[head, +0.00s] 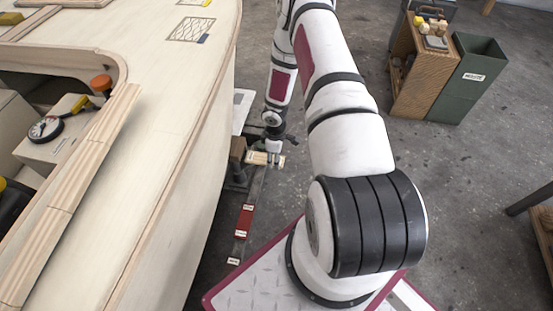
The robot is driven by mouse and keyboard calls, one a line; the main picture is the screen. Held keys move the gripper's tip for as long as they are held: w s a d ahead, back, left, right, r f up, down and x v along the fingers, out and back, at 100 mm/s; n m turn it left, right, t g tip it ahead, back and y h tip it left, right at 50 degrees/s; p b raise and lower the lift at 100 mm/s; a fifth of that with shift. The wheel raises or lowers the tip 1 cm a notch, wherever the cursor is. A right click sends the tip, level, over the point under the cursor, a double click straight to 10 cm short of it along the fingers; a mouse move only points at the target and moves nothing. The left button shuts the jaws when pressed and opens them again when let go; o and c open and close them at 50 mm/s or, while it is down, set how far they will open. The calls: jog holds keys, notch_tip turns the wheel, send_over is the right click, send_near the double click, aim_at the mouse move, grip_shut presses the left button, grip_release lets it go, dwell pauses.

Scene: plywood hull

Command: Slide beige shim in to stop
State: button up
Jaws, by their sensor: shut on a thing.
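My gripper (273,152) is low beside the hull's right side, small and far off in the head view. It points down and is shut on the beige shim (259,158), a short pale flat piece. The shim lies roughly level, its left end close to a brown wooden block (237,150) beside the hull. I cannot tell whether the shim touches the block or enters a gap there. The fingertips are partly hard to make out at this size.
The plywood hull (165,150) fills the left. A dark strip on the floor carries a red piece (244,218) and small white labels. A wooden cabinet (418,75) and a green bin (470,85) stand at the back right. Floor between is clear.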

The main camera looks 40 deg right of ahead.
aim_at(247, 155)
jog(key=shift+w+d, duration=0.15)
jog(key=shift+w, duration=0.15)
jog(key=shift+w, duration=0.1)
jog(key=shift+w+a+b, duration=0.55)
jog(key=shift+w+a, duration=0.55)
jog(key=shift+w, duration=0.25)
jog(key=shift+w+a+b, duration=0.5)
jog(key=shift+w+a, duration=0.6)
jog(key=shift+w, duration=0.3)
jog(key=shift+w+a+b, duration=0.55)
jog(key=shift+w+a, duration=0.55)
jog(key=shift+w, duration=0.25)
